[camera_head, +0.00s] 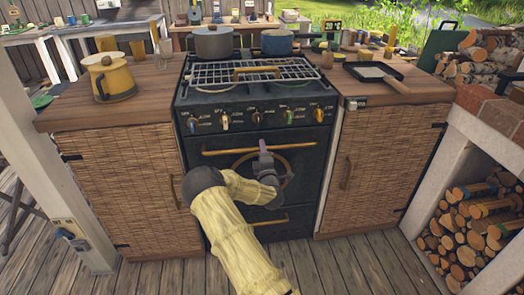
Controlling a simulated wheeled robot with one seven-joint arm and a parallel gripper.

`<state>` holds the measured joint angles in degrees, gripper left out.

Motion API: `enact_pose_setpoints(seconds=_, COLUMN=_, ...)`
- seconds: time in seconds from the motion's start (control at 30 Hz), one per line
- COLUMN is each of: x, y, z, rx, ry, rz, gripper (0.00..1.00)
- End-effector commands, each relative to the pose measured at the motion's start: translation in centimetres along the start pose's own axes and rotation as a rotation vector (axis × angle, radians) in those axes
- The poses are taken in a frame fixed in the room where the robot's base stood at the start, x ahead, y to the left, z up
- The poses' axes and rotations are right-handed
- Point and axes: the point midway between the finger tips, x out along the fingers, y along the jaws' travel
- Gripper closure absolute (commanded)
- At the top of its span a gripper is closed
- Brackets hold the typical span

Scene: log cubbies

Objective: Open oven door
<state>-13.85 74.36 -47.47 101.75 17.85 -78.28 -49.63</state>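The black oven (253,130) stands between two wicker-fronted cabinets. Its door (220,167) is shut and flush with the front. The brass door handle (228,151) runs across the top of the door. My pale yellow arm reaches up from below to the door. My gripper (263,150) is at the middle of the handle, in front of it or on it. I cannot tell whether the fingers are closed around the bar. The arm and gripper hide part of the door and its round brass ring.
A second brass handle (266,222) sits on a lower drawer. Knobs (257,117) line the panel above the door. Pots stand at the back of the stove. Wicker cabinets (125,185) flank the oven. A log cubby (470,235) is at right. The wooden deck in front is open.

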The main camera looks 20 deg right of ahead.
Motion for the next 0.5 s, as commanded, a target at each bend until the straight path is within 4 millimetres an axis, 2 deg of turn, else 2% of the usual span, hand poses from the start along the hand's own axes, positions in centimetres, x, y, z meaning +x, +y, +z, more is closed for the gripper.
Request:
enact_pose_setpoints(seconds=0.1, x=0.65, y=0.02, z=-0.03, rx=0.000, ry=0.001, rz=0.001, gripper=0.64)
enact_pose_setpoints(seconds=0.37, x=0.72, y=0.02, z=-0.02, rx=0.000, ry=0.000, rz=0.000, gripper=0.64)
enact_pose_setpoints(seconds=0.5, x=0.71, y=0.02, z=-0.02, rx=0.000, ry=0.000, rz=0.000, gripper=0.92)
